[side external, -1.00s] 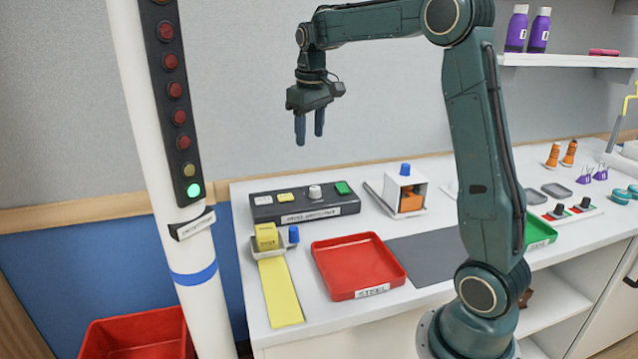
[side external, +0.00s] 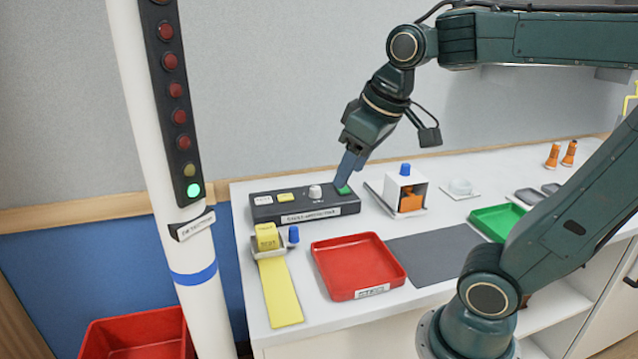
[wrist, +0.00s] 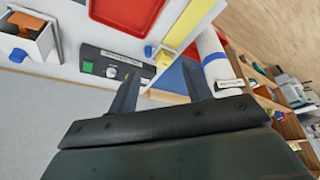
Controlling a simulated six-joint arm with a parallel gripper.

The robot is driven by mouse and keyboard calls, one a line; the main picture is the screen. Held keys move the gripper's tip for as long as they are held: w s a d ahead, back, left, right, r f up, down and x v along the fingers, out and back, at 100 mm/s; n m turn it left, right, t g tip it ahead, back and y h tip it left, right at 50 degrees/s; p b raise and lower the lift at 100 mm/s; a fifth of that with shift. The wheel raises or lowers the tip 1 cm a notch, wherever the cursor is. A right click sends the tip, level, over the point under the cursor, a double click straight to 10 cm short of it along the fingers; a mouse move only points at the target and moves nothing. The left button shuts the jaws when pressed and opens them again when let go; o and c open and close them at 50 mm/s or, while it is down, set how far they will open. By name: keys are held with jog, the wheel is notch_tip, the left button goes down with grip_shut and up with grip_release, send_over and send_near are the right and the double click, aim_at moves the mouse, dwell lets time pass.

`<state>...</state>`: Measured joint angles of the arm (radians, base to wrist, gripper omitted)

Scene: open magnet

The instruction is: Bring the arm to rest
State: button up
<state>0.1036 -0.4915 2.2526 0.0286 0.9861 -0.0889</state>
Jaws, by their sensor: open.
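My gripper (side external: 346,182) points down over the right end of the dark control box (side external: 315,212) in the side external view. Its fingertips overlap the green button (side external: 343,189) there; I cannot tell whether they touch it. In the wrist view my gripper (wrist: 160,78) has two dark fingers spread apart with nothing between them. The control box also shows in the wrist view (wrist: 112,57), with its green button (wrist: 88,67) to the left of the fingers.
A red tray (side external: 358,265), a blue-knobbed white box (side external: 405,190) and a yellow strip (side external: 280,292) lie on the white bench. A green tray (side external: 495,220) is farther right. A white post (side external: 190,265) with a lit green lamp (side external: 194,190) stands left. Grey wall is behind.

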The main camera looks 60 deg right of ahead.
jog(key=s+a+f+t, duration=0.1)
jog(key=s+a+f, duration=0.2)
jog(key=s, duration=0.3)
jog(key=shift+f+y, duration=0.3)
jog(key=shift+f, duration=0.05)
jog(key=shift+c, duration=0.7)
jog(key=n+g, duration=0.6)
jog(key=n, duration=0.3)
send_over(293, 228)
jog(key=shift+f, duration=2.75)
jog(key=shift+f, duration=0.15)
notch_tip(293, 228, down, 14)
jog(key=shift+r, duration=0.25)
